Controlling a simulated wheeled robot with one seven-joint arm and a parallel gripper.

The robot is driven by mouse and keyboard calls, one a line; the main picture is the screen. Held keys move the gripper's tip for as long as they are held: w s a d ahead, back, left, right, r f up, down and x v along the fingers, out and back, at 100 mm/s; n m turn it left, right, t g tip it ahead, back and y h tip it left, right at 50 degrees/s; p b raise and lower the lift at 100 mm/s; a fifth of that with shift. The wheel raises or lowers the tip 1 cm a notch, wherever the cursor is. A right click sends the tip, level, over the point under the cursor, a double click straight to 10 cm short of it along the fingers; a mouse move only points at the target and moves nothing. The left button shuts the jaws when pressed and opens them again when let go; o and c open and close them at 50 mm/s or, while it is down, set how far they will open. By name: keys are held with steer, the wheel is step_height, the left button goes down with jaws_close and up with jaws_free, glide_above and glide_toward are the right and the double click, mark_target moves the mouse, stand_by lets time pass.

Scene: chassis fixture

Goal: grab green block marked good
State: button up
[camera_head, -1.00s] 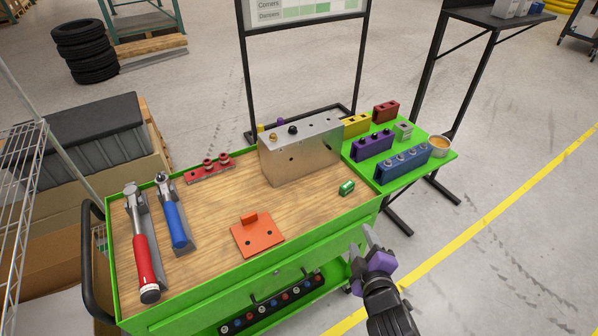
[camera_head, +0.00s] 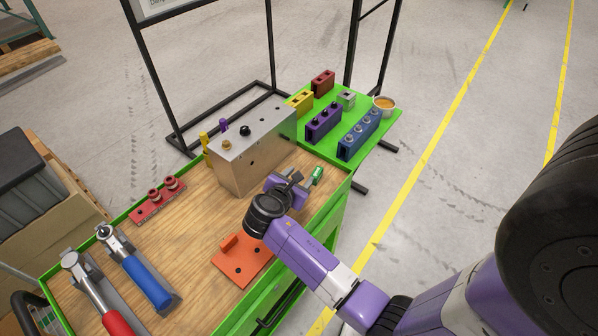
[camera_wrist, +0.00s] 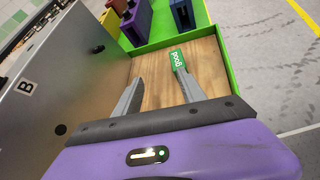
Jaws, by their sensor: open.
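The small green block (camera_head: 317,175) lies on the wooden cart top (camera_head: 187,232) near its far right corner, beside the metal box. In the wrist view the green block (camera_wrist: 178,59) shows the word "good" in white, at the tip of the right finger. My gripper (camera_head: 298,183) is open and just short of the block, low over the wood. In the wrist view my gripper (camera_wrist: 156,85) has its two fingers apart with bare wood between them. The block lies toward the right finger, not centred. I cannot tell whether that finger touches it.
The metal box (camera_head: 230,163) stands close to the left of my gripper. An orange plate (camera_head: 236,264) lies under my arm. A green side shelf (camera_head: 378,137) holds coloured blocks and a cup (camera_head: 384,105). The cart's green rim (camera_head: 345,187) borders the block's right side.

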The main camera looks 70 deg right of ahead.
mark_target(314, 176)
steer(key=shift+s+n+g, duration=0.6)
steer(key=shift+s, duration=0.4)
steer(key=shift+f, duration=0.1)
steer(key=shift+x, duration=1.2)
steer(key=shift+s+p+x, duration=0.2)
steer(key=shift+x, duration=1.1)
steer(key=shift+s+p+x, duration=0.15)
steer(key=shift+s+x, duration=0.1)
steer(key=shift+x, duration=1.1)
steer(key=shift+f, duration=0.1)
jaws_close()
